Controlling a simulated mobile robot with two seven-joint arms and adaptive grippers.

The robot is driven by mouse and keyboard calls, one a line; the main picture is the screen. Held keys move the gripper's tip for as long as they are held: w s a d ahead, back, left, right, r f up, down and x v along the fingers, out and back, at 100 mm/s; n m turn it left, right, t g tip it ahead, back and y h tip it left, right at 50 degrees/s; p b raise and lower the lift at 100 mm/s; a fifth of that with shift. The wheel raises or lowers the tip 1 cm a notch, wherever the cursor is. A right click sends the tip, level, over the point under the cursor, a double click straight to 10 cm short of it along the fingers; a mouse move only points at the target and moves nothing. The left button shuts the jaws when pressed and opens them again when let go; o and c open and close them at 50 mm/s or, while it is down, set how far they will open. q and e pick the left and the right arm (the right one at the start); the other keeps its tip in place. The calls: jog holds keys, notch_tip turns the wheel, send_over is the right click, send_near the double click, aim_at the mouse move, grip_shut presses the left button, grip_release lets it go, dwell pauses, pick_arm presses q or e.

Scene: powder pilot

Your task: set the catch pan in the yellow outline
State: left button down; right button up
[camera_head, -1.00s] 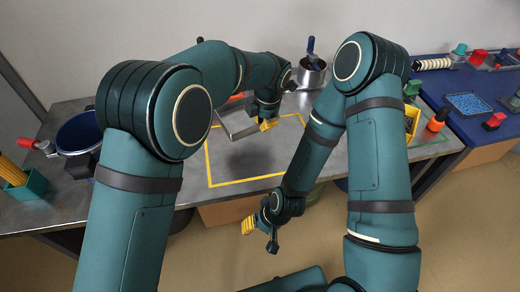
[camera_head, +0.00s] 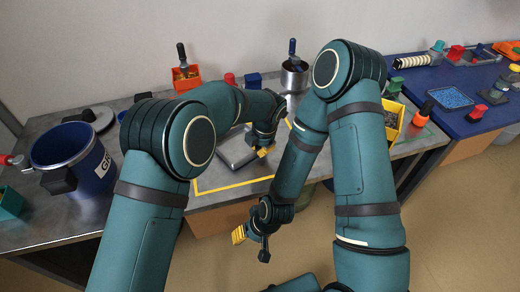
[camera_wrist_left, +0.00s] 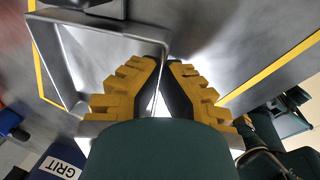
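The catch pan (camera_head: 236,151) is a grey metal pan, partly hidden by my left arm in the head view. It appears low over the table inside the yellow outline (camera_head: 232,186); whether it touches the table is unclear. Its rim and wall (camera_wrist_left: 105,28) show in the left wrist view, running down to the fingers. My left gripper (camera_head: 264,151) is at the pan's right side, its yellow fingers (camera_wrist_left: 160,88) closed about the wall. The outline's left side is mostly hidden by my arm. My right gripper (camera_head: 251,243) hangs empty in front of the table, fingers apart.
A blue GRIT bucket (camera_head: 99,172) stands at the left. An orange bin (camera_head: 186,77) and a metal cup (camera_head: 294,78) with a blue-handled tool stand at the back. A yellow bin (camera_head: 393,120) is right of my right arm. A blue table (camera_head: 470,80) lies further right.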

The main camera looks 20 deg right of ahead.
pick_arm(q)
jog(key=shift+f, duration=0.15)
jog(key=shift+f, duration=0.15)
jog(key=c, duration=1.1)
grip_release()
jog(key=shift+c, duration=0.2)
jog(key=shift+r, duration=0.25)
notch_tip(320, 180, up, 12)
jog(key=s+p, duration=0.2)
jog(key=shift+d+f, duration=0.15)
jog(key=shift+d, duration=0.15)
jog(key=shift+s, duration=0.25)
